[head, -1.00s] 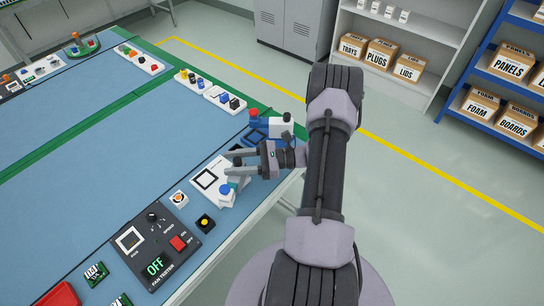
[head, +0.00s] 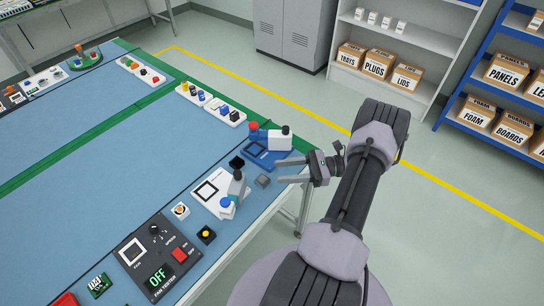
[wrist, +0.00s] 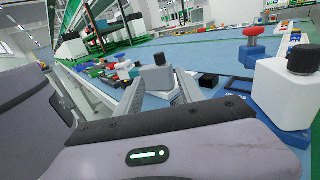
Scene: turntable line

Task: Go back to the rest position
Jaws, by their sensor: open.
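My gripper (head: 278,171) is open, with its two fingers pointing left over the right edge of the blue-topped table (head: 90,150). Nothing is visibly held.
A white fixture (head: 213,188), a blue fixture with a white block (head: 279,140) and the fan tester (head: 157,257) stand near the table's right edge. Shelves with boxes (head: 378,57) stand at the back. The floor (head: 440,240) right of my arm is clear.

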